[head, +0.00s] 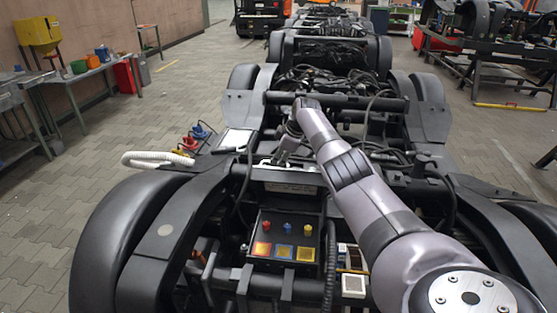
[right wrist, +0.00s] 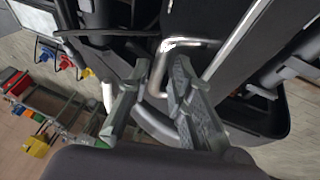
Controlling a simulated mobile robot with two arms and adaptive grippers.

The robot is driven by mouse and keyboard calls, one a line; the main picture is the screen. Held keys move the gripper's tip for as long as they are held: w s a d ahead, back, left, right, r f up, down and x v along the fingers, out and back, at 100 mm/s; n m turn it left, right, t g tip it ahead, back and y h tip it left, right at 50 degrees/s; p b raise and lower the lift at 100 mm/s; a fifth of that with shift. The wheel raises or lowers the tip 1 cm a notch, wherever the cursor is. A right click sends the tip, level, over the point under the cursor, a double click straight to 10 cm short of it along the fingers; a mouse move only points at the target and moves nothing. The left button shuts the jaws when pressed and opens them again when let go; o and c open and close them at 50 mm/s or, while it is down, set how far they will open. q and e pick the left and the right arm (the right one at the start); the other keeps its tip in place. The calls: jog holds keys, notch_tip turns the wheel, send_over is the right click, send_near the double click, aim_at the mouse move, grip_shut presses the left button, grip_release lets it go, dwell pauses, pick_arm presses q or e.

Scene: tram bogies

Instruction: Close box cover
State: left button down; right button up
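A black box (head: 262,268) with red, blue and yellow knobs and lit buttons sits low in the middle of the head view. Behind it is a dark panel with a pale plate (head: 290,188), which looks like its raised cover. A pale metal handle (head: 264,163) runs along the panel's top. My right gripper (head: 285,157) is at this handle, pointing down, partly hidden by its wrist. In the right wrist view its two fingers (right wrist: 158,105) stand apart, with a bent metal bar (right wrist: 156,75) showing between them; contact is unclear. My left gripper is not in view.
Black bogie frames and wheel covers (head: 125,235) surround the box. A white coiled hose (head: 158,159) and a panel with coloured plugs (head: 197,138) lie to the left. Cables (head: 332,255) run beside the box. The paved floor (head: 60,200) at left is clear.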

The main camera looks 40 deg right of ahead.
grip_shut()
dwell(0.8)
